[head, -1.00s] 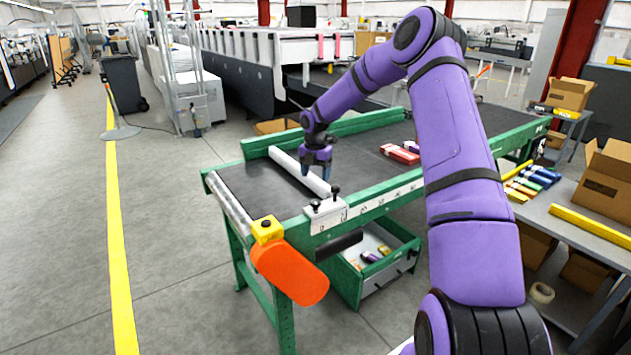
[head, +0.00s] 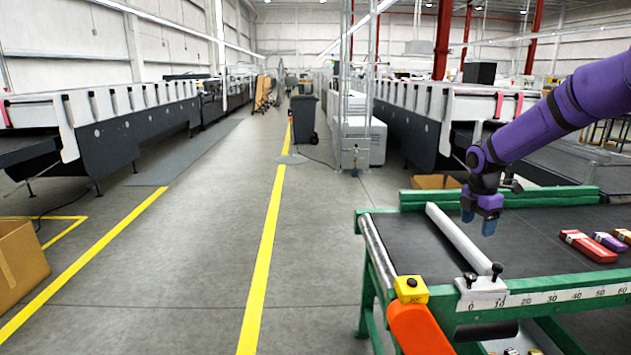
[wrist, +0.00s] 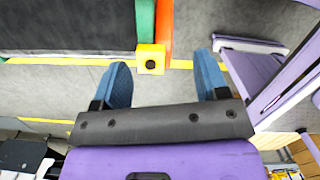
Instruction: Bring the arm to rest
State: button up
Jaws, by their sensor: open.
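My purple arm reaches in from the right in the head view. My gripper (head: 478,217) hangs fingers down above the left end of the conveyor's dark belt (head: 408,240), close to the white crossbar (head: 460,240). In the wrist view my gripper (wrist: 163,85) has its two blue fingers spread wide apart with nothing between them. The yellow button box (wrist: 151,59) shows beyond the fingers there, and it is also at the conveyor's near left corner in the head view (head: 411,289).
Red and purple cartons (head: 588,246) lie on the belt at right. An orange rounded part (head: 420,330) sticks out at the conveyor's corner. The aisle left of the conveyor is clear. A cardboard box (head: 18,265) is at far left, a dark bin (head: 304,118) further back.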

jog(key=s+a+r+m+t, duration=0.1)
jog(key=s+a+r+m, duration=0.2)
jog(key=s+r, duration=0.3)
jog(key=s+a+r+m+h, duration=0.1)
jog(key=s+a+r+m, duration=0.3)
jog(key=s, duration=0.3)
jog(key=s+a+r+m+t, duration=0.1)
jog(key=s+a+r+m, duration=0.2)
jog(key=s+r, duration=0.35)
jog(key=s+a+r+m+t+y, duration=0.1)
jog(key=s+m, duration=0.4)
jog(key=s, duration=0.5)
jog(key=s+a+r+m+t+y, duration=0.1)
jog(key=s+a+m, duration=0.1)
jog(key=s+m, duration=0.4)
jog(key=s, duration=0.5)
jog(key=shift+s+a+t, duration=0.2)
jog(key=shift+a+t, duration=0.05)
jog(key=shift+t, duration=0.15)
